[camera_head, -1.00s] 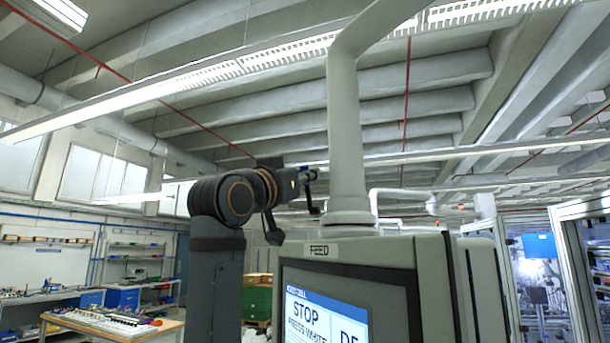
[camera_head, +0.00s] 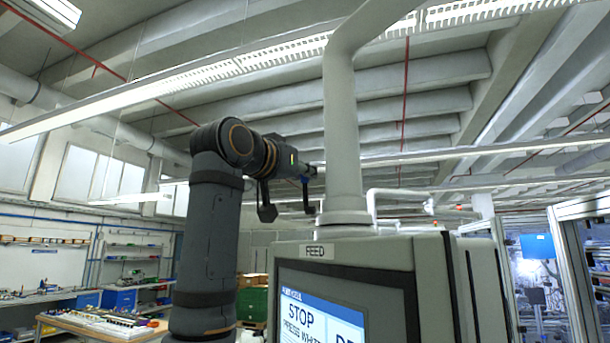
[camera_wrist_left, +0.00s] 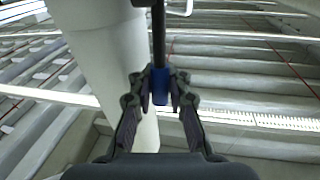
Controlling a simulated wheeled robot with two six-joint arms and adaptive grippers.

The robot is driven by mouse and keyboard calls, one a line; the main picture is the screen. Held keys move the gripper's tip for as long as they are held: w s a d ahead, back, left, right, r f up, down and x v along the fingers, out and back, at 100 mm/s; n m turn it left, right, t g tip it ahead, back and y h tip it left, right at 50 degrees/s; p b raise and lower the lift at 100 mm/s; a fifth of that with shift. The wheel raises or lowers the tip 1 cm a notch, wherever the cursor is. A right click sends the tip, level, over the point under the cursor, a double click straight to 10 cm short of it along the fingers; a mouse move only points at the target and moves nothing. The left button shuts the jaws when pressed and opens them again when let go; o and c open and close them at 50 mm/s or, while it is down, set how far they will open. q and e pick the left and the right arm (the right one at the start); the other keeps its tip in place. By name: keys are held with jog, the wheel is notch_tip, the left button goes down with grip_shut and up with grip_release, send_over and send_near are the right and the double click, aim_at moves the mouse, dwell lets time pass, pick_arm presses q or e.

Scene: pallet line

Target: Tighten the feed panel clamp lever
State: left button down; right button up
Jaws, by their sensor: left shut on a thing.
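The grey feed panel (camera_head: 440,285), labelled FEED, hangs from a thick pale support pipe (camera_head: 342,130). My left gripper (camera_head: 307,174) is beside the lower part of this pipe, above the panel's top left. In the left wrist view my gripper (camera_wrist_left: 160,88) is shut on the blue grip of the clamp lever (camera_wrist_left: 160,80). The lever's dark rod runs from the grip to the top edge of that view, beside the pipe (camera_wrist_left: 108,50). The lever's far end is out of that view, and the clamp joint cannot be made out. My right gripper is not in view.
A workbench (camera_head: 75,333) with small parts stands at lower left, with wall shelves (camera_head: 130,258) behind it. Green crates (camera_head: 252,303) stand behind my arm. A framed machine cell (camera_head: 572,270) is at the right. The space above my left arm looks clear.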

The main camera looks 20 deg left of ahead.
pick_arm(q)
jog(key=shift+f, duration=0.1)
jog(key=c, duration=1.4)
grip_release()
jog(key=shift+o, duration=0.5)
jog(key=shift+s, duration=0.15)
jog(key=r+v, duration=0.1)
jog(key=v, duration=1.1)
jog(key=shift+f, duration=0.45)
jog(key=shift+a, duration=0.1)
